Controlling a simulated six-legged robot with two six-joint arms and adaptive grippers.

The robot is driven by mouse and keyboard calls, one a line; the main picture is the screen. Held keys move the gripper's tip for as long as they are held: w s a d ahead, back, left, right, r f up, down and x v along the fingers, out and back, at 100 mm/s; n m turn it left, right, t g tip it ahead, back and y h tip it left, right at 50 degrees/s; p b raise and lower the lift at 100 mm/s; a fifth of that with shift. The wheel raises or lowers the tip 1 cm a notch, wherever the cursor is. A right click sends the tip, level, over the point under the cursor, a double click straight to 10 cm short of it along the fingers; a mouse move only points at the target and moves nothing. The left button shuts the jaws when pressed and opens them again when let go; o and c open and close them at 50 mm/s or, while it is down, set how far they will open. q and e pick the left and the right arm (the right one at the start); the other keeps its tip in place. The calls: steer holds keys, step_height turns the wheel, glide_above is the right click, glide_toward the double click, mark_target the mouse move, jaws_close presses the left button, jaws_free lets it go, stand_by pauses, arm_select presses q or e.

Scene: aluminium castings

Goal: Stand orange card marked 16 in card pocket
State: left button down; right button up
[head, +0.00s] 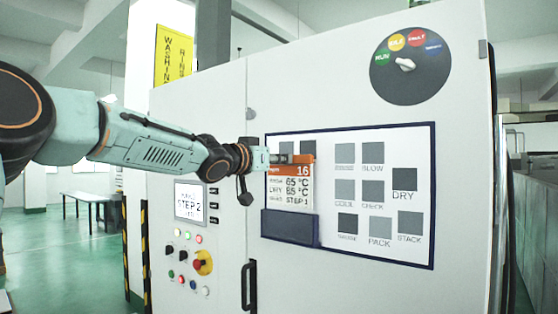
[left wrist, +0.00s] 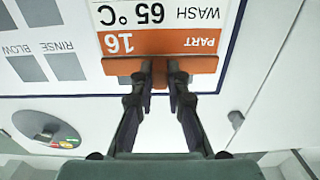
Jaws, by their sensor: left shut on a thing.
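The card (head: 290,187) has an orange top band marked 16 and a white lower part reading wash 65 °C, dry 85 °C and step 1. It stands upright against the panel's board. The dark blue card pocket (head: 290,227) is directly below it; I cannot tell whether the card's lower edge is inside. My left gripper (head: 280,159) is shut on the card's orange top edge. In the left wrist view the card (left wrist: 160,18) appears upside down, with the fingers (left wrist: 160,72) on its orange edge. The pocket is out of that view. My right gripper is not in view.
The board (head: 420,255) carries several grey squares with labels to the right of the card. A round dial (head: 410,75) is above it. A screen (head: 190,201) and buttons, including a red-and-yellow one (head: 203,262), are at the left. A black handle (head: 248,287) is below.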

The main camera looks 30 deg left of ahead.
arm_select(q)
steer(key=shift+a, duration=0.3)
steer(key=shift+w+p, duration=0.1)
steer(key=shift+p, duration=0.2)
steer(key=shift+d, duration=0.15)
stand_by(0.3)
steer(key=shift+d, duration=0.1)
steer(key=shift+a+p, duration=0.2)
steer(key=shift+p, duration=0.1)
stand_by(0.4)
steer(key=shift+d, duration=0.1)
